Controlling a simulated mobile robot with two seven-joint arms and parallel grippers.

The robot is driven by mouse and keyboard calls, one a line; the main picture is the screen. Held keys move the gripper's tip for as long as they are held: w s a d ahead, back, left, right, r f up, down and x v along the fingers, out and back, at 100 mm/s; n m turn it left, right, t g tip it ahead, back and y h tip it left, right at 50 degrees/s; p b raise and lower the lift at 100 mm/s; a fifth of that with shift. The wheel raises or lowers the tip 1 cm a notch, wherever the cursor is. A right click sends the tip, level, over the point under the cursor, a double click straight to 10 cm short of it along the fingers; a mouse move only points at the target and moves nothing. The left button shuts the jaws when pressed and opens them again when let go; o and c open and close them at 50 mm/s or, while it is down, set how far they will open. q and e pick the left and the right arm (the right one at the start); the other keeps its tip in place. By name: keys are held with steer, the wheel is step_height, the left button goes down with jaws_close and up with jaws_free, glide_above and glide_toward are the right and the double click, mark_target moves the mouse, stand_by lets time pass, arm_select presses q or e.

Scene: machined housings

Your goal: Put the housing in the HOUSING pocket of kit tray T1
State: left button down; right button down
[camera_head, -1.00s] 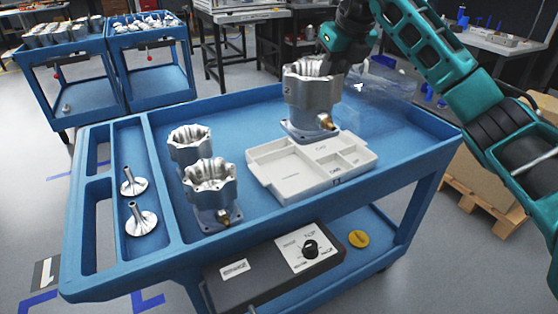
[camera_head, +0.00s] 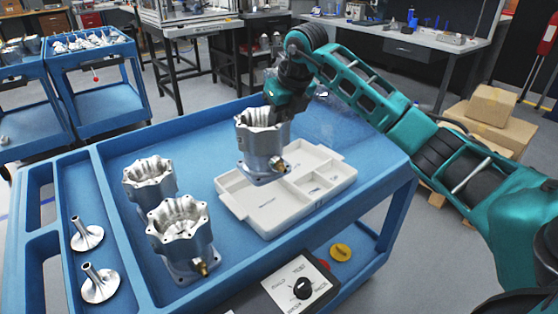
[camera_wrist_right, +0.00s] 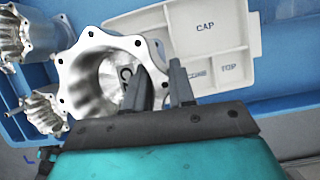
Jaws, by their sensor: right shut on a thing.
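My right gripper (camera_head: 272,112) is shut on the rim wall of a silver housing (camera_head: 258,143). In the right wrist view its two fingers (camera_wrist_right: 162,85) straddle the wall, and the open bore of the held housing (camera_wrist_right: 98,75) shows beside them. The housing is about upright, with a brass fitting low on its side. It hangs over the left, back part of the white kit tray (camera_head: 262,218), over the large pocket. Its base hides part of that pocket; the gap beneath is hard to judge. The smaller pockets (camera_head: 318,182) look empty. My left gripper is not in view.
Two more housings (camera_head: 150,183) (camera_head: 180,232) stand on the blue cart (camera_head: 225,278) left of the tray. Two metal valve-like parts (camera_head: 87,235) (camera_head: 99,284) stand in the cart's left bay. A control box (camera_head: 300,285) sits below the front edge. The cart has raised rims.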

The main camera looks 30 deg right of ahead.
arm_select(q)
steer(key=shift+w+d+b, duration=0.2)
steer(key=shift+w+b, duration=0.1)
steer(key=shift+b, duration=0.05)
arm_select(e)
step_height(320, 180, down, 10)
steer(key=shift+w+r, duration=0.1)
steer(key=shift+f, duration=0.2)
steer(key=c, duration=0.9)
jaws_free()
steer(key=shift+f, duration=0.1)
steer(key=shift+c, duration=0.2)
arm_select(q)
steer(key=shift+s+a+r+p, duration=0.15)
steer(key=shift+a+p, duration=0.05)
steer(key=shift+p, duration=0.3)
arm_select(e)
steer(key=v, duration=1.2)
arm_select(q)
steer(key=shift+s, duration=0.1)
arm_select(e)
steer(key=shift+s, duration=0.2)
